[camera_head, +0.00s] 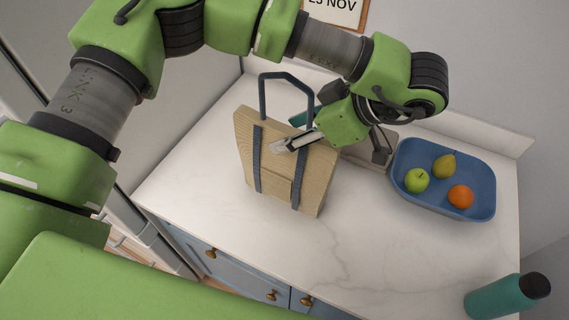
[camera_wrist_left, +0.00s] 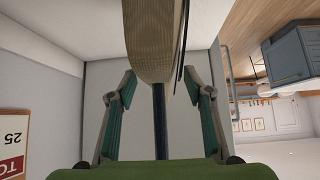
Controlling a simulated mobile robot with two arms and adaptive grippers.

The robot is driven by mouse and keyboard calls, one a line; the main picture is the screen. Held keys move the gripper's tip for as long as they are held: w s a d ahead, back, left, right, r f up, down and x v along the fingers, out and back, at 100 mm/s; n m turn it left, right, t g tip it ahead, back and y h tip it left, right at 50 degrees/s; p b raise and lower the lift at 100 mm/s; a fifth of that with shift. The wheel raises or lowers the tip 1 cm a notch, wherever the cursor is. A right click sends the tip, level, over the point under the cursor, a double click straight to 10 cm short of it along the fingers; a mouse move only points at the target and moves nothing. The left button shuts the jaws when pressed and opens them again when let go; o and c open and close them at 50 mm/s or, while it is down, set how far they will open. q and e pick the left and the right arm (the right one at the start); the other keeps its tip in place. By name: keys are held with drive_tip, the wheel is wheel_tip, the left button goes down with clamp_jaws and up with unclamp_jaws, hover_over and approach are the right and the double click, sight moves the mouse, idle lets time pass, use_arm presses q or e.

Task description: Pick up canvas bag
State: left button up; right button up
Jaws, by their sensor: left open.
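The canvas bag (camera_head: 280,165) stands upright on the white counter, pale tan with dark blue straps. One handle loop (camera_head: 285,80) rises above its top. My left gripper (camera_head: 330,150) is open at the bag's upper right, with one finger in front of the bag face. In the left wrist view, the bag body (camera_wrist_left: 150,45) is at the top, and a dark strap (camera_wrist_left: 159,120) runs between the two spread fingers of the left gripper (camera_wrist_left: 165,95). The fingers appear apart from the strap. My right gripper is not in view.
A blue tray (camera_head: 440,211) with a green apple (camera_head: 417,180), a pear (camera_head: 445,166) and an orange (camera_head: 460,196) is right of the bag. The counter (camera_head: 345,240) in front of the bag is clear.

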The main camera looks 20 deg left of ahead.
use_arm(q)
clamp_jaws()
drive_tip(key=shift+r, duration=0.15)
